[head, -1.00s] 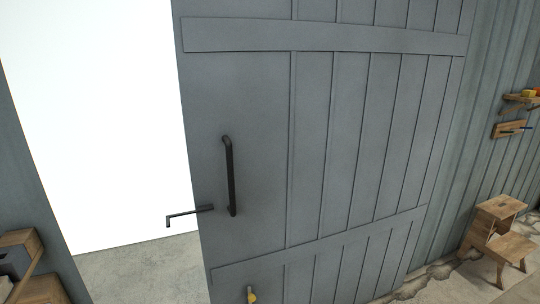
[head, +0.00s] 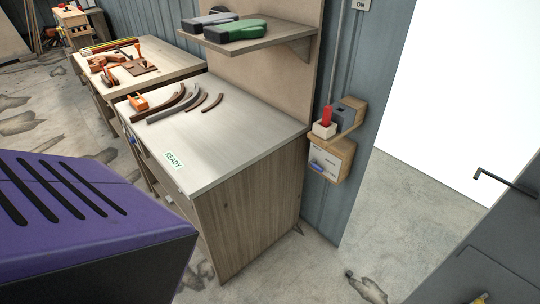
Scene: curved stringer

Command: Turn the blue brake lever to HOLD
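I cannot tell for sure which part is the blue brake lever. A small blue piece (head: 317,167) shows on a wooden wall box with a white label, right of the steel-topped bench. Its shape and any lettering are too small to read. Another small blue spot (head: 133,140) shows at the front left edge of the bench. No word HOLD is readable. Neither of my grippers is in view.
A large purple slotted casing (head: 85,205) fills the near left. The steel-topped bench (head: 235,135) has a READY label and several curved pieces. A red piece (head: 327,116) stands on the wall box. A grey door (head: 490,245) is at right. Floor shows between bench and door.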

